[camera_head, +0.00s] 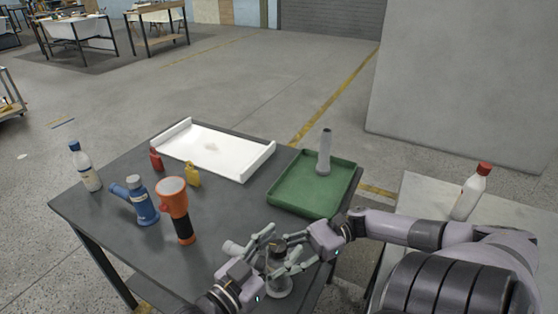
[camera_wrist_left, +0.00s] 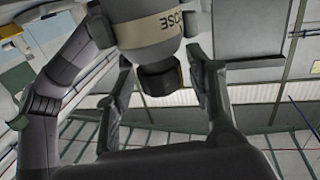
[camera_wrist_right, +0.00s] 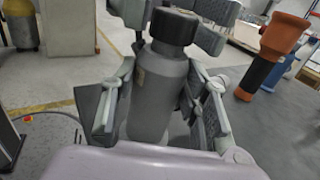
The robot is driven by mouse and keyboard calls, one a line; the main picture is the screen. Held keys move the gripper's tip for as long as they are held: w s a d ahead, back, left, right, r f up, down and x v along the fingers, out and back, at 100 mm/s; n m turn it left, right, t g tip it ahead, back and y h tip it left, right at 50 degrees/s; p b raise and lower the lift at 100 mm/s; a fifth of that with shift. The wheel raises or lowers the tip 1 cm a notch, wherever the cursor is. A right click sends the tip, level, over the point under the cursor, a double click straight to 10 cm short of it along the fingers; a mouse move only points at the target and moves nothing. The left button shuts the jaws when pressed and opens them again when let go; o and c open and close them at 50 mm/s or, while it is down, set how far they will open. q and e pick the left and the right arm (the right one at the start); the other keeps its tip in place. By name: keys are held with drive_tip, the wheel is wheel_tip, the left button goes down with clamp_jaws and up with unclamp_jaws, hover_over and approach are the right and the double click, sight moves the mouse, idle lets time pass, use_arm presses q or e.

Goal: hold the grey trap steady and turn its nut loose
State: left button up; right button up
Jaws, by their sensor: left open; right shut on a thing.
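The grey trap (camera_head: 278,288) stands upright near the front edge of the dark table, with its black nut (camera_head: 278,246) on top. It also shows in the right wrist view (camera_wrist_right: 157,95), nut (camera_wrist_right: 174,28) up. My right gripper (camera_head: 290,262) is shut on the trap's body, with a finger on either side. My left gripper (camera_head: 268,237) is open at nut height. In the left wrist view its fingers stand on either side of the nut (camera_wrist_left: 160,79), with a gap visible. Lettering shows on the trap's pale band (camera_wrist_left: 155,32), partly cut off.
A green tray (camera_head: 283,194) with a grey tube (camera_head: 324,152) lies behind. A white tray (camera_head: 213,150) and small red (camera_head: 155,160) and yellow (camera_head: 192,175) bottles are farther back.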

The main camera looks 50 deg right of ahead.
drive_tip(key=shift+f, duration=0.1)
use_arm(q)
drive_tip(key=a, duration=1.2)
drive_tip(key=shift+s, duration=0.45)
use_arm(e)
drive_tip(key=o, duration=1.3)
drive_tip(key=shift+o, duration=0.2)
